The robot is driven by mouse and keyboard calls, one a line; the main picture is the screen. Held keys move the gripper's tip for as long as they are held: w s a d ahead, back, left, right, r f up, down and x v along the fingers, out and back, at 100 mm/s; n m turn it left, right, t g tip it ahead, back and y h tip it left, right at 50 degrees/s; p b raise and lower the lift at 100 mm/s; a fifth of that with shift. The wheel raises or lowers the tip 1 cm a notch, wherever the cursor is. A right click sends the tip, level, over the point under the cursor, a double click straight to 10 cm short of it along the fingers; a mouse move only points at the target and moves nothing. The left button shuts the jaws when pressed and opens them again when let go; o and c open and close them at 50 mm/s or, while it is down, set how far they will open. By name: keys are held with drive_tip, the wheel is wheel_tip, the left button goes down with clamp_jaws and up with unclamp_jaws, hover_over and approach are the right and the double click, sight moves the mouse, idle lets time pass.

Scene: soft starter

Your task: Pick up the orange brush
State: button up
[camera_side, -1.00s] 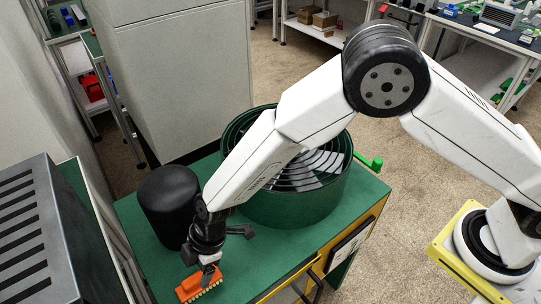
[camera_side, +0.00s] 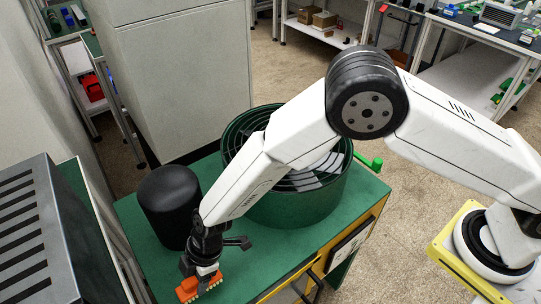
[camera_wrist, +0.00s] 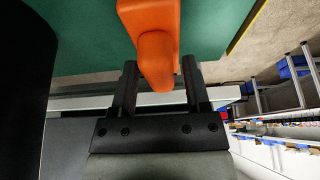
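In the wrist view the smooth end of the orange brush (camera_wrist: 150,28) reaches down between the two black fingers of my gripper (camera_wrist: 160,72). The fingers stand apart on either side of it, with a narrow gap visible at the right finger. Firm contact on the left is not clear.
A black cylinder (camera_side: 168,207) stands close behind and left of my gripper. A grey slotted box (camera_side: 25,235) is at the far left. The green table (camera_side: 262,262) has bare room right of the brush.

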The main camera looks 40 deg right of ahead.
clamp_jaws()
drive_tip(key=shift+r, duration=0.2)
drive_tip(key=shift+r, duration=0.95)
drive_tip(key=s+d+r, duration=0.9)
drive_tip(key=s+r, duration=0.1)
drive_tip(key=shift+s+d+r, duration=0.15)
drive_tip(key=shift+s+r, duration=0.1)
drive_tip(key=shift+r, duration=0.1)
